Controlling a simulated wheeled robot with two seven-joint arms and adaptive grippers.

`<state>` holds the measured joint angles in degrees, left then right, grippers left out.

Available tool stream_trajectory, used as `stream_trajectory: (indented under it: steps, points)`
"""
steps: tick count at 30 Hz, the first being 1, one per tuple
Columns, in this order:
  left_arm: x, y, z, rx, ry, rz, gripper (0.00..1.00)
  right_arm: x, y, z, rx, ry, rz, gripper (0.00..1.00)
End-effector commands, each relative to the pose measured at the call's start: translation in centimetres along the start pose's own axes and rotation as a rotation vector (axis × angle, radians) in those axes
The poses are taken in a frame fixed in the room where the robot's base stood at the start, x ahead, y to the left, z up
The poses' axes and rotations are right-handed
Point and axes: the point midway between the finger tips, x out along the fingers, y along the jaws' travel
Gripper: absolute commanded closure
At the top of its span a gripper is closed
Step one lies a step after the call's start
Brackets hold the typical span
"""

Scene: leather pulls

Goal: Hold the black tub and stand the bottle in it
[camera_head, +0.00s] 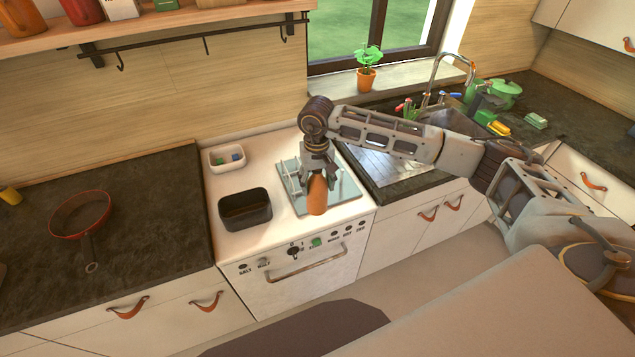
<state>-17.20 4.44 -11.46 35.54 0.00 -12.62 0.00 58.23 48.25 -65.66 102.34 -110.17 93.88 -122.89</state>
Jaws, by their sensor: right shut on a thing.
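The black tub (262,222) sits upright on the white stove top, near its front left. It looks empty. The orange-brown bottle (317,197) is to the right of the tub, over the glass-like plate of the stove. My right gripper (316,172) points down from above and is shut on the bottle's upper part, which the fingers hide. I cannot tell whether the bottle touches the stove. My left gripper is not in view.
A white container (227,160) with small coloured items stands behind the tub. A red pan (80,214) lies on the dark left counter. The sink (450,122) is at the back right. White stove surface is free around the tub.

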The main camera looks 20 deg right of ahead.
Motion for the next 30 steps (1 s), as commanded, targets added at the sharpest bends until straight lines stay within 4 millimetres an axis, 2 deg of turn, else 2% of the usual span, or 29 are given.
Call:
stream_trajectory:
  steps: [7,21,30]
  points:
    - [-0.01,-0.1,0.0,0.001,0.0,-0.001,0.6,-0.03,-0.01,-0.02,-0.146,0.0,0.0,0.85]
    - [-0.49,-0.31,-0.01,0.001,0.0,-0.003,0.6,-0.04,-0.02,-0.02,-0.144,0.0,0.0,0.85]
    - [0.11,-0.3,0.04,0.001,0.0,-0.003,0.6,-0.06,-0.03,-0.16,-0.143,0.001,0.0,0.85]
